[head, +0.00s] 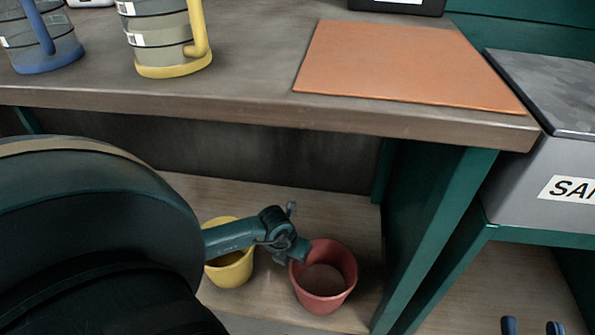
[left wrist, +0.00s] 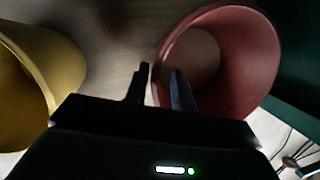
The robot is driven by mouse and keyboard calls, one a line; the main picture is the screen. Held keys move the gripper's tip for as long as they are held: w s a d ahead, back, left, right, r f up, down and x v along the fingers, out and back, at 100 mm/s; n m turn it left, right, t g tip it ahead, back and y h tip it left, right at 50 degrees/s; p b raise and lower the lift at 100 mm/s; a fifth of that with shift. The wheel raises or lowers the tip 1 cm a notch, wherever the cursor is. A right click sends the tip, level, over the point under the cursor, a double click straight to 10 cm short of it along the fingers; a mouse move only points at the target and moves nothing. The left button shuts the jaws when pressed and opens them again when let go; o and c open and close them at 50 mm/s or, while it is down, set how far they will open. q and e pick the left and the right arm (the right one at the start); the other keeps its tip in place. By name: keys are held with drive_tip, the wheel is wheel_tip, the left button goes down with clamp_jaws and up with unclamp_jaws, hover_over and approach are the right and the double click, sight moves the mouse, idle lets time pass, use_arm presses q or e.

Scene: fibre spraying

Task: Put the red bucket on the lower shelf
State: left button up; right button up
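The red bucket (head: 336,285) stands upright on the lower shelf (head: 330,205), near the green side panel. My left gripper (head: 302,252) is at its left rim. In the left wrist view the left gripper's fingers (left wrist: 160,75) are apart, one outside the red bucket (left wrist: 245,60) and one over its mouth, with the rim between them. The gap shows no firm grip on the wall. My right gripper is not seen in either view.
A yellow bucket (head: 232,268) stands left of the red one, partly behind my arm. The workbench top (head: 250,50) overhangs the shelf and carries an orange mat (head: 400,65) and jugs. A green panel (head: 430,220) bounds the right side. A grey box (head: 540,170) stands further right.

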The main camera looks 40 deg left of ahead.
use_arm(q)
drive_tip(key=p+v, duration=0.2)
drive_tip(key=v, duration=0.5)
use_arm(e)
drive_tip(key=shift+s+d+f+n+h, duration=0.1)
drive_tip(key=shift+d+f+n+h, duration=0.2)
drive_tip(key=shift+d+n, duration=0.1)
use_arm(q)
drive_tip(key=shift+r, duration=0.15)
use_arm(e)
drive_tip(key=shift+r, duration=0.15)
